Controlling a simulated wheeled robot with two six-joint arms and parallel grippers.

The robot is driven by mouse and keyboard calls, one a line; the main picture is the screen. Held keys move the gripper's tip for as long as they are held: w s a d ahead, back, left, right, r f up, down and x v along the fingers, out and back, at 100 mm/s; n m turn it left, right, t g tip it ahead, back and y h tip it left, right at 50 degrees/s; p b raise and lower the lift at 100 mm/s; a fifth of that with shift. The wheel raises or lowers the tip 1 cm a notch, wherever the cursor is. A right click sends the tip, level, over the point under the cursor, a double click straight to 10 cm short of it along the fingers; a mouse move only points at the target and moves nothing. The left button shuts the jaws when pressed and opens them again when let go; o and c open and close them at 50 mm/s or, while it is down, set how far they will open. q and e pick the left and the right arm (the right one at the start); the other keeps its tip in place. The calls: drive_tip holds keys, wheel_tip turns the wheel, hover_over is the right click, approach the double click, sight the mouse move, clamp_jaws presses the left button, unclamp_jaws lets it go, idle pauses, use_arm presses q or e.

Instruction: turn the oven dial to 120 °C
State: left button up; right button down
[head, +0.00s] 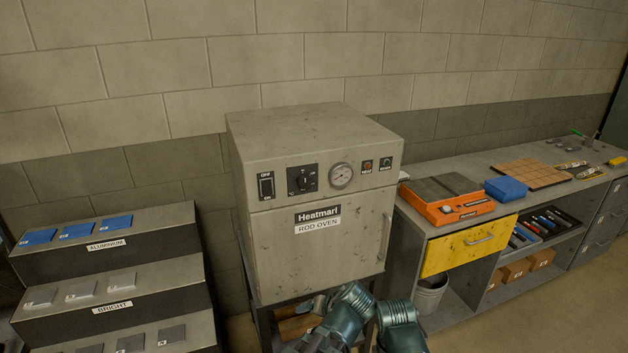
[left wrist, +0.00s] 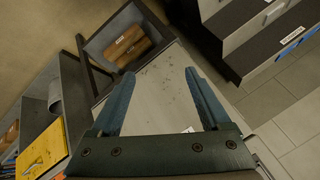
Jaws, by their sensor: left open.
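The oven (head: 310,245) is a worn grey box labelled Heatmari ROD OVEN. Its dial (head: 303,180) is a black knob on a black plate marked °C, on the upper front panel. The dial's numbers and setting are too small to read. A round gauge (head: 341,175) sits to its right and an on/off switch (head: 266,186) to its left. My left gripper (head: 318,303) is low in front of the oven, below and apart from the dial. In the left wrist view its two fingers (left wrist: 160,85) are spread with nothing between them. My right gripper does not show.
The oven door has a handle (head: 385,237) on its right. A stepped rack (head: 105,285) with blue and grey plates stands left. A workbench (head: 480,165) with an orange tray (head: 445,207) and a yellow drawer (head: 468,248) stands right. Space before the dial is clear.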

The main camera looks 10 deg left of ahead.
use_arm(q)
drive_tip(key=w+a+r+n+t+y+p, duration=0.2)
drive_tip(key=w+a+r+n+t+y, duration=0.15)
drive_tip(key=w+r, duration=0.5)
drive_tip(key=t+p, duration=0.2)
drive_tip(key=t, duration=0.5)
approach(305, 183)
drive_tip(key=shift+m, duration=0.35)
drive_tip(key=x, duration=0.8)
drive_tip(key=shift+w+b, duration=0.2)
drive_tip(key=shift+b, duration=0.1)
drive_tip(key=shift+c, duration=0.2)
clamp_jaws()
